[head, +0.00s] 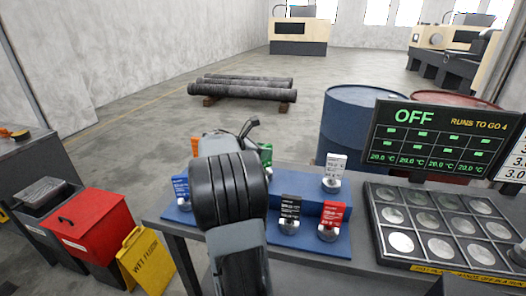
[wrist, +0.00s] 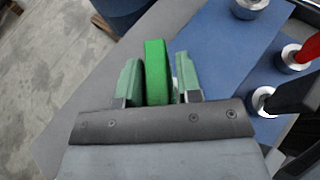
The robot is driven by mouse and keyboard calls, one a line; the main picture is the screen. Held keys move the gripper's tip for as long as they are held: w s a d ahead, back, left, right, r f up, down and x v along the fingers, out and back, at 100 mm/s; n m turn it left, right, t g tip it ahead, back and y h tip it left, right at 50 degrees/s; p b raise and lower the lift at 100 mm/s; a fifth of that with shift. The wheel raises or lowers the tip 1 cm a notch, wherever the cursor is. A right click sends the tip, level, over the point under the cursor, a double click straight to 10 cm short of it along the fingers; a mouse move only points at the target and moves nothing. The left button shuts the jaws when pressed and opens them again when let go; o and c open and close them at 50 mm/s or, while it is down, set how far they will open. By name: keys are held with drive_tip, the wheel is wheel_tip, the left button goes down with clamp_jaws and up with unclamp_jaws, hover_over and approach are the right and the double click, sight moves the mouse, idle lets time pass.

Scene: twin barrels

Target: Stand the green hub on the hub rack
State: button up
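The green hub (wrist: 157,72) stands between the two fingers of my gripper (wrist: 158,82) in the wrist view. The fingers are on both sides of it, with a narrow gap showing at the right finger, so they look open around it. Its lower end is hidden by the gripper body. In the head view only a sliver of the green hub (head: 266,152) shows behind my arm, which hides the fingers. The blue rack (head: 310,207), a stepped block on a blue mat, holds a white hub (head: 333,168) on its upper step.
A black hub (head: 290,212) and a red hub (head: 331,219) stand in front of the step. A blue hub (head: 181,189) and an orange one (head: 195,146) are left of my arm. A tray of metal discs (head: 373,222) and an OFF display (head: 440,133) are at right.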

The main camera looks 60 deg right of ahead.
drive_tip(key=shift+o, duration=1)
drive_tip(key=shift+r, duration=0.2)
drive_tip(key=v, duration=1.2)
drive_tip(key=a+f+t, duration=0.1)
drive_tip(key=a, duration=0.1)
drive_tip(key=a+f+m+y, duration=0.1)
drive_tip(key=a, duration=0.1)
drive_tip(key=a+f+m+t+y, duration=0.1)
drive_tip(key=a, duration=0.2)
drive_tip(key=shift+w+f+t, duration=0.25)
drive_tip(key=shift+f+t, duration=0.05)
drive_tip(key=s+a+f+m+t+y, duration=0.2)
drive_tip(key=a+f+m+y, duration=0.1)
drive_tip(key=a, duration=0.6)
drive_tip(key=s+a+f+m+t+y, duration=0.2)
drive_tip(key=a+f+m+y, duration=0.1)
drive_tip(key=a, duration=0.5)
drive_tip(key=s+a+f+m+t+y, duration=0.2)
drive_tip(key=a+f+m+y, duration=0.2)
drive_tip(key=a, duration=0.5)
drive_tip(key=shift+a+f+m+t, duration=0.3)
drive_tip(key=shift+a+f, duration=0.05)
drive_tip(key=shift+f, duration=0.05)
